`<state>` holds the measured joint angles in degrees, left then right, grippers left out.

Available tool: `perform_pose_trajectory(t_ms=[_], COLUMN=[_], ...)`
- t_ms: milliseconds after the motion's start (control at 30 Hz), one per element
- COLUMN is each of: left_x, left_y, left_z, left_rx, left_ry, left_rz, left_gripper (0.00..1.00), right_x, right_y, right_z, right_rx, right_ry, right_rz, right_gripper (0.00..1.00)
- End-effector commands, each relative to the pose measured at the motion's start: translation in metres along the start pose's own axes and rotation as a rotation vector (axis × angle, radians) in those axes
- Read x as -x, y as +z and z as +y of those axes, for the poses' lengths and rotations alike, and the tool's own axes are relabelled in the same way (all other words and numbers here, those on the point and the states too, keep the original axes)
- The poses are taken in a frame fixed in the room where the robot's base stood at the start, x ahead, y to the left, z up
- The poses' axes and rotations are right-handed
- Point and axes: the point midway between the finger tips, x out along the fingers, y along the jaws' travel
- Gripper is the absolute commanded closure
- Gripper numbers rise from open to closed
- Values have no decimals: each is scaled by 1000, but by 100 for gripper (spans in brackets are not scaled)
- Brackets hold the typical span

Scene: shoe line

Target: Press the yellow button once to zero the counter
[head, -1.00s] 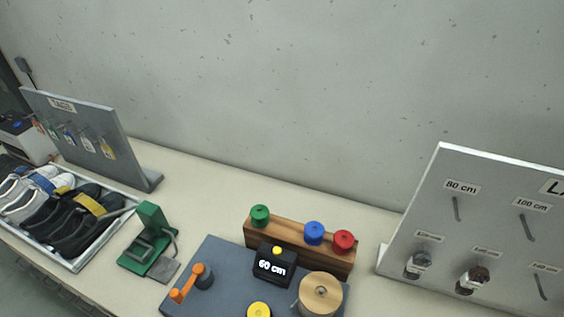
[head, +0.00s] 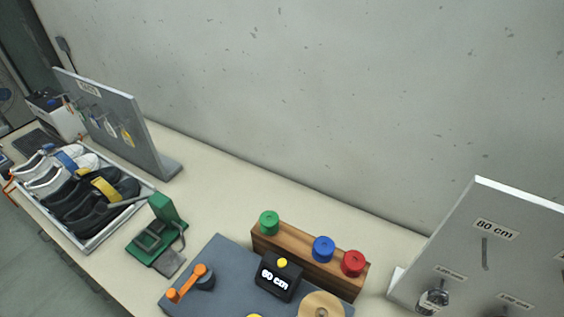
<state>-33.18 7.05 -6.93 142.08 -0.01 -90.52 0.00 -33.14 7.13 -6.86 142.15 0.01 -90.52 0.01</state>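The yellow button (head: 282,263) sits on top of a black counter (head: 277,281) whose display reads 60 cm. The counter stands on a dark grey board (head: 222,262) on the table. No gripper shows in the head view, so I cannot see their state.
Behind the counter, a wooden block (head: 310,263) carries green, blue and red spools. An orange crank (head: 188,284) and a wooden reel (head: 321,307) flank the counter. A green device (head: 157,235) and a shoe tray (head: 104,236) stand left; a labelled panel (head: 462,250) stands right.

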Motion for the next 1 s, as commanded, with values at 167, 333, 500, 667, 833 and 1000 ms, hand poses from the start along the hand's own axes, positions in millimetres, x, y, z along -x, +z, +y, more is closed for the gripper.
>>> perform_pose_trajectory(t_ms=[167, 333, 500, 667, 833, 1000], left_x=[0, 0, 0, 0, 0, 0], left_y=[0, 0, 0, 0, 0, 0], left_z=[0, 1, 1, 1, 1, 1], left_rx=[3, 6, 7, 7, 7, 6], left_ry=[1, 3, 4, 4, 4, 4], left_rz=[0, 0, 0, 0, 0, 0], left_gripper=[50, 50, 50, 50, 50, 50], right_x=[0, 0, 0, 0, 0, 0], right_y=[2, 2, 2, 2, 2, 1], right_z=[-1, -2, -2, -2, -2, -2], right_rx=[-2, -4, -5, -5, -5, -5], right_ry=[-3, -5, -6, -6, -6, -5], right_rz=[-6, -6, -6, -6, -4, -3], right_gripper=[51, 70, 89, 100, 100, 100])
